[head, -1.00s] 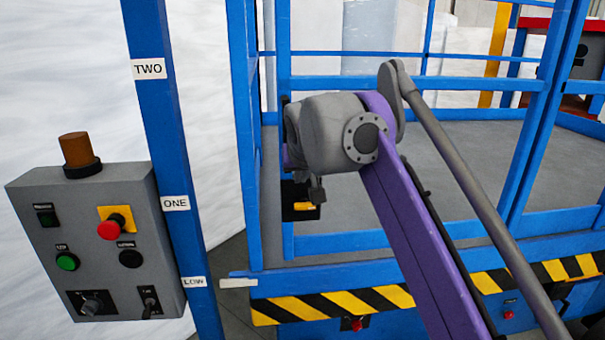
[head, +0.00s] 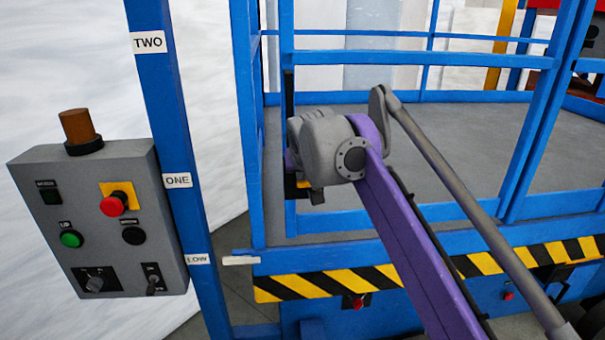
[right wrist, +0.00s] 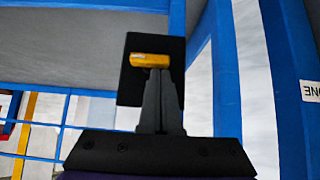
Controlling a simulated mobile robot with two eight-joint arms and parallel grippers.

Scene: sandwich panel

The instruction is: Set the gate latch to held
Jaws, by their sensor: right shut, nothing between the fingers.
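The gate latch shows in the right wrist view as a yellow bar (right wrist: 149,61) on a black plate (right wrist: 130,85). In the head view, its yellow part (head: 303,184) shows at the left post of the blue gate, partly hidden behind my right wrist. My right gripper (right wrist: 156,74) is shut and empty. Its fingertips are at the lower edge of the yellow bar in the right wrist view; I cannot tell whether they touch it. My left gripper is not in view.
A grey control box (head: 103,222) with buttons stands at the left beside a blue post (head: 158,88) labelled TWO, ONE and LOW. Blue rails enclose the grey platform floor (head: 430,140). A yellow-black striped edge (head: 330,284) runs below the gate.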

